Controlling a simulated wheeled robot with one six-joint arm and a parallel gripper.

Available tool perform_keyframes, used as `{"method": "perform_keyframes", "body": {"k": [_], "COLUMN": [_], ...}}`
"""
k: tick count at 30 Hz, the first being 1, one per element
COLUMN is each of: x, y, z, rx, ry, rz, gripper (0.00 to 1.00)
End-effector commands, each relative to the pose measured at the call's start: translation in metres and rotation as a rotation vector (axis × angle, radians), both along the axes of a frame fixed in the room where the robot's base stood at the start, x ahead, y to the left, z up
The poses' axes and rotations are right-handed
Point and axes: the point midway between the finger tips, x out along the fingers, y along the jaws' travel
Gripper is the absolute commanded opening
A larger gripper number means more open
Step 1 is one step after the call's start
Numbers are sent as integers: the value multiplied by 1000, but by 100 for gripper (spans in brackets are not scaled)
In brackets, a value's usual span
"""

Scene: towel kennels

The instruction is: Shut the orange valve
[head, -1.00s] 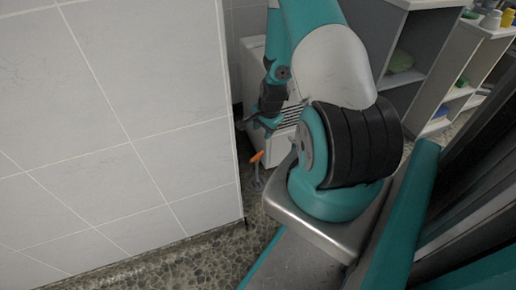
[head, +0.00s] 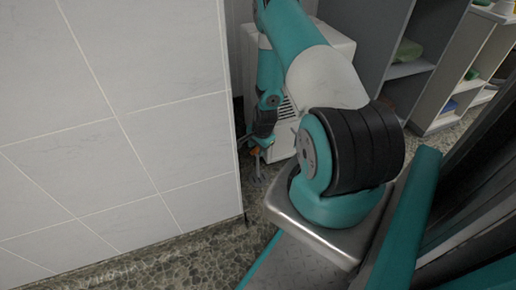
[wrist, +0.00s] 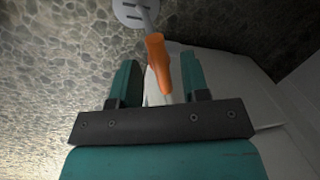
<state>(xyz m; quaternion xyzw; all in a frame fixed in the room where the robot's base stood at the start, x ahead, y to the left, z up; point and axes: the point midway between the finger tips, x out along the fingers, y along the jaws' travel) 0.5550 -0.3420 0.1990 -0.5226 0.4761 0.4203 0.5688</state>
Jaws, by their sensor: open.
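The orange valve handle (wrist: 157,62) shows in the wrist view, lying between the two open fingers of my gripper (wrist: 158,80).
A tiled wall (head: 110,130) stands close on the left, its corner near the valve. A white vented box (head: 325,50) stands behind my arm. Grey shelves (head: 410,70) are at the right. Speckled floor (head: 150,272) lies along the wall.

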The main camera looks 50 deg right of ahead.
Motion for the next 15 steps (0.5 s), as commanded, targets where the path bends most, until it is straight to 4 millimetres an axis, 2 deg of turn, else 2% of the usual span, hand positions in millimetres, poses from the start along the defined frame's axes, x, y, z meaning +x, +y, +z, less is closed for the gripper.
{"method": "perform_keyframes", "body": {"k": [6, 11, 12, 15], "x": [0, 0, 0, 0], "y": [0, 0, 0, 0], "z": [0, 1, 1, 1], "rx": [0, 0, 0, -1], "ry": [0, 0, 0, 0], "rz": [0, 0, 0, -2], "gripper": [40, 3, 0, 0]}}
